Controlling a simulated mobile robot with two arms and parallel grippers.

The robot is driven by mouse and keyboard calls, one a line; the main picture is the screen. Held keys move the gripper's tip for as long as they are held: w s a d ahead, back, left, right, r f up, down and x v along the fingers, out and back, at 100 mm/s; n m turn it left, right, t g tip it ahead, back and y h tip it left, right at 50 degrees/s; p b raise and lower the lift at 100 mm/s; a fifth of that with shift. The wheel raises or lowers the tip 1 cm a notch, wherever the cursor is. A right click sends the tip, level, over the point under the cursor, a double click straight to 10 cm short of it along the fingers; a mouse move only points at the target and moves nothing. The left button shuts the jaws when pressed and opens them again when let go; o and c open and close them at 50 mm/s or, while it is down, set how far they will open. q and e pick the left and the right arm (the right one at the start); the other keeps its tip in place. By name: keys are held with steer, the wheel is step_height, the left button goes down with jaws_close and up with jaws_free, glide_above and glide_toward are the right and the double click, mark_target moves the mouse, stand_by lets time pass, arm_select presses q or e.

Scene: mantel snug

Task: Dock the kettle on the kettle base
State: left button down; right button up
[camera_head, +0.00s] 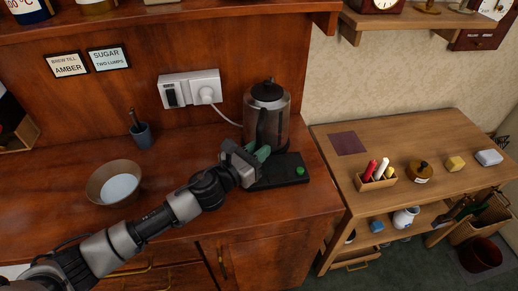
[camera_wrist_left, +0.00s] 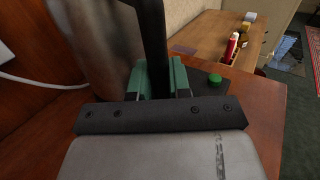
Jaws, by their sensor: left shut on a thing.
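The kettle (camera_head: 279,122), a dark glassy cylinder with a black lid, stands upright at the back right of the wooden counter. It also shows, large and blurred, in the left wrist view (camera_wrist_left: 88,45). My left gripper (camera_head: 260,154) is shut on the kettle's black handle (camera_wrist_left: 153,45), its green fingers on either side of it. The black kettle base (camera_head: 285,172) with a green button (camera_wrist_left: 214,80) lies on the counter, at the front of the kettle. The kettle's bottom is partly hidden by the gripper, so I cannot tell whether it touches the base. My right gripper is out of view.
A white cord runs from the wall socket (camera_head: 190,89) to behind the kettle. A bowl (camera_head: 113,182) and a blue cup (camera_head: 142,138) stand left on the counter. A lower side table (camera_head: 400,150) with small items stands at right.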

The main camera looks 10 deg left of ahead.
arm_select(q)
steer(key=shift+f+b, duration=0.2)
steer(key=shift+b, duration=0.1)
steer(key=c, duration=1.4)
jaws_free()
steer(key=shift+o, duration=0.3)
steer(key=shift+f, duration=0.25)
steer(key=shift+v, duration=2.75)
steer(key=shift+b+v, duration=0.6)
steer(key=shift+v, duration=2.2)
steer(key=shift+r, duration=0.1)
